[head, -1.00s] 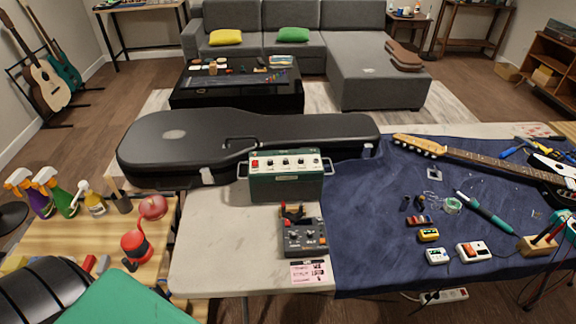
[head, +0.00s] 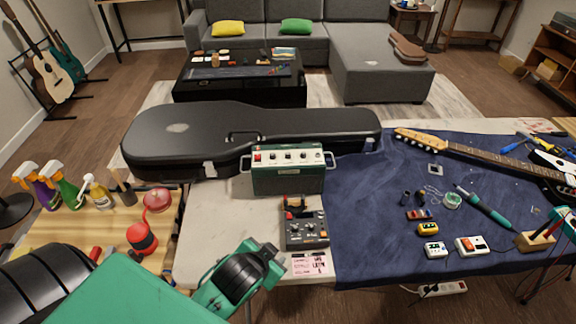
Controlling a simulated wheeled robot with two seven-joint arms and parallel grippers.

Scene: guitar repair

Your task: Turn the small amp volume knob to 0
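The small green amp (head: 288,170) stands upright on the pale table, in front of the black guitar case. Its light top panel carries a row of small dark knobs (head: 288,156) and a red switch (head: 257,157) at the left end. The knobs' settings are too small to read. A green and black part of my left arm (head: 240,276) reaches in at the lower middle, short of the amp; its fingers cannot be made out clearly. My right gripper is out of view.
A grey multi-knob pedal (head: 305,232) and a printed card (head: 309,264) lie in front of the amp. The black guitar case (head: 190,135) lies behind it. A blue mat (head: 380,220) with small pedals and a guitar covers the right side. Spray bottles (head: 62,187) stand at left.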

